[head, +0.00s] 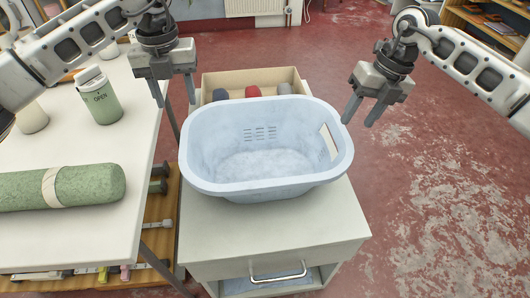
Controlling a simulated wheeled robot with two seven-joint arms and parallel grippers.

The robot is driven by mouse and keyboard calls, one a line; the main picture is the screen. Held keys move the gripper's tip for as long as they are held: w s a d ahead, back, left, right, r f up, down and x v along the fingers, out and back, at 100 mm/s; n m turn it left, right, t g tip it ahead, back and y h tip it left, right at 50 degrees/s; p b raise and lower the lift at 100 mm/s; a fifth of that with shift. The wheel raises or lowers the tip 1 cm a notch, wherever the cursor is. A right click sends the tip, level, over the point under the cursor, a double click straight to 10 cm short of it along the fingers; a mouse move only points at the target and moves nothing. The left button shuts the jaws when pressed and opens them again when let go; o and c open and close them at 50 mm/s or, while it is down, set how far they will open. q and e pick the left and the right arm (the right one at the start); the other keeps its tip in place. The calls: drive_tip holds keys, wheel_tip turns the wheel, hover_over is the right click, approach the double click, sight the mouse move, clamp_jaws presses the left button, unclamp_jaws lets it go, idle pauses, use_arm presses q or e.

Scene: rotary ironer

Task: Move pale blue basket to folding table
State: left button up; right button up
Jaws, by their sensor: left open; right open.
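The pale blue basket (265,187) is an empty oval plastic tub with slots in its far wall and a handle opening at the right end. It stands upright on a small grey drawer cabinet (270,232). My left gripper (176,103) is open and empty, above and to the left of the basket's far left rim. My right gripper (360,122) is open and empty, just beyond the basket's right rim near the handle opening. Neither gripper appears to hold the basket. A white-topped table (80,228) stands at the left; I cannot tell whether it is the folding table.
The white table holds a rolled green mat (90,187), a green-and-white container (99,96) and a pale cup (31,118). A shallow box (290,78) with dark and red items sits behind the basket. Worn red floor (440,190) is open at right.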

sight(187, 132)
use_arm(q)
wheel_tip(187, 132, down, 10)
drive_tip(key=shift+f, duration=0.1)
use_arm(e)
drive_tip(key=x, duration=1)
use_arm(q)
clamp_jaws()
use_arm(e)
clamp_jaws()
